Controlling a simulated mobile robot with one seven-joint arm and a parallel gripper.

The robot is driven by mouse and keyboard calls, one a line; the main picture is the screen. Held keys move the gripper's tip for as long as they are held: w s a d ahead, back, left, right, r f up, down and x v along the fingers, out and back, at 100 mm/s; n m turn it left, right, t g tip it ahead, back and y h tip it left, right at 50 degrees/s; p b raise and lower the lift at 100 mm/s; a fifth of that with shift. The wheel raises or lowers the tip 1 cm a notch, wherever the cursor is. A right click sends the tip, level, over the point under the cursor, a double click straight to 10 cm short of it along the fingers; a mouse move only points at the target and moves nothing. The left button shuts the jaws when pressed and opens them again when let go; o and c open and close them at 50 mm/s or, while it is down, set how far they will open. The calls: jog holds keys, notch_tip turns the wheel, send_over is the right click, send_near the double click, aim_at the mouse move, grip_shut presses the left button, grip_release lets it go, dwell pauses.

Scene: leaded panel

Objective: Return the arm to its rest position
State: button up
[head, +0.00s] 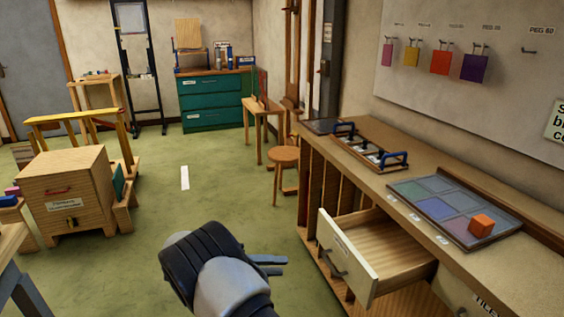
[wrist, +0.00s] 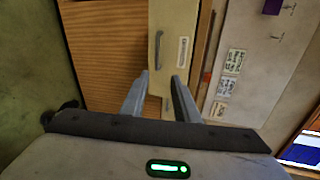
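My gripper (wrist: 161,97) shows in the wrist view with its two fingers apart and nothing between them. In the head view my gripper (head: 270,265) extends from my dark and grey wrist at the bottom middle, left of the open drawer. The drawer (head: 345,255) is pulled out of the workbench and looks empty. Its front with the handle also shows beyond the fingers in the wrist view (wrist: 172,45). I cannot tell the exact gap between fingers and drawer, but no contact is visible.
The workbench (head: 420,170) runs along the right, bearing a leaded panel (head: 435,205) with an orange block (head: 481,225) on it, and a blue-handled tray (head: 370,150). A stool (head: 284,156) and a wooden cabinet (head: 70,200) stand farther off.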

jog(key=s+d+r+m+g+y, duration=0.2)
jog(key=s+d+r+m+y, duration=0.25)
jog(key=d+r+m, duration=0.4)
jog(key=s+d+r+m+g+y, duration=0.2)
jog(key=s+d+r+m+y, duration=0.3)
jog(key=r+m, duration=0.65)
jog(key=s+d+r+m+t+y, duration=0.2)
jog(key=s+r+m+t, duration=0.1)
jog(key=s+m, duration=0.6)
jog(key=s+d+r+m+t+y, duration=0.2)
jog(key=s+r+m+y, duration=0.1)
jog(key=s+m, duration=0.7)
notch_tip(320, 180, up, 19)
jog(key=p, duration=1.9)
jog(key=shift+w+a+r+n, duration=0.15)
jog(key=shift+n, duration=0.15)
